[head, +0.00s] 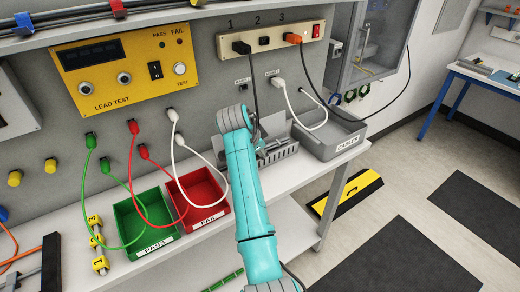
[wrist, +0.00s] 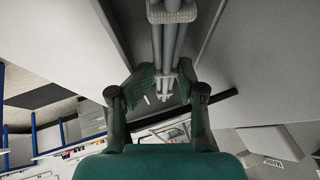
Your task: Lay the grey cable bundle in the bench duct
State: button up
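The grey cable bundle (wrist: 165,42) runs down the middle of the wrist view, tied by grey bands, and passes between my gripper's fingers. My gripper (wrist: 167,75) has its green finger pads close on both sides of the bundle and looks shut on it. In the head view my gripper (head: 262,143) is at the grey slotted bench duct (head: 280,160), behind my teal arm. The arm hides the duct's left end. The bundle is too small there to tell whether it touches the duct floor.
A grey CABLES bin (head: 335,143) stands right of the duct. Red FAIL (head: 205,210) and green PASS (head: 147,232) bins stand left.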

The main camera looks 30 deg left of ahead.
jog(key=v, duration=1.2)
dwell(0.3)
